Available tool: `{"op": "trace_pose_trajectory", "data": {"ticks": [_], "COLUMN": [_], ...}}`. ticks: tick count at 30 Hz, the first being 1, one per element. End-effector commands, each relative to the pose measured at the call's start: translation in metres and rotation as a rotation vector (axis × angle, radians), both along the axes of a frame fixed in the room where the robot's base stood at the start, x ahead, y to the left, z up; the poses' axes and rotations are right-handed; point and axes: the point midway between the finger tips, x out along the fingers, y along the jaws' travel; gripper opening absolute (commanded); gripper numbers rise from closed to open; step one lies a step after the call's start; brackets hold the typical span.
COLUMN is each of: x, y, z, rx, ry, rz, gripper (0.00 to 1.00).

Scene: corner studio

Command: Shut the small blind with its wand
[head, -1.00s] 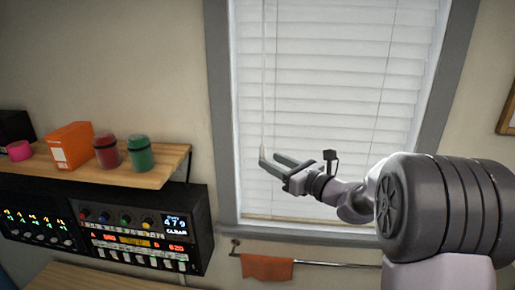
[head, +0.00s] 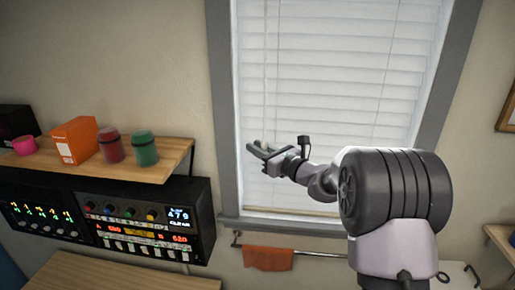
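The small blind (head: 335,90) hangs in the grey-framed window, its pale slats lying close together with thin lines between them. Its wand (head: 265,70) is a thin pale rod hanging down near the left side of the blind. My gripper (head: 257,147) is in front of the lower left slats, pointing left, near the lower part of the wand. Its two fingers look apart. I cannot tell whether the wand passes between them or behind them. The wand's lower end is hard to make out.
A wooden shelf (head: 150,169) on the left holds an orange box (head: 75,140), a red jar (head: 110,146), a green jar (head: 144,149) and a pink item (head: 24,146). Below it is black equipment (head: 140,222). An orange cloth (head: 268,259) hangs on a rail under the window.

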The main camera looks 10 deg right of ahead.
Motion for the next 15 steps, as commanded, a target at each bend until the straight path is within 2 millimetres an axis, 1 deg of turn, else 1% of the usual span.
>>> {"op": "trace_pose_trajectory", "data": {"ticks": [3,6,10,15], "x": [0.0001,0.0008,0.0016,0.0019], "y": [0.0003,-0.001,-0.0029,-0.0042], "z": [-0.0022,-0.0061,-0.0041,-0.0009], "rx": [-0.001,-0.001,-0.001,-0.001], "ry": [-0.001,-0.003,-0.002,0.002], "rz": [-0.011,-0.072,-0.133,-0.145], "gripper": [0.0,0.0,0.0,0.0]}}
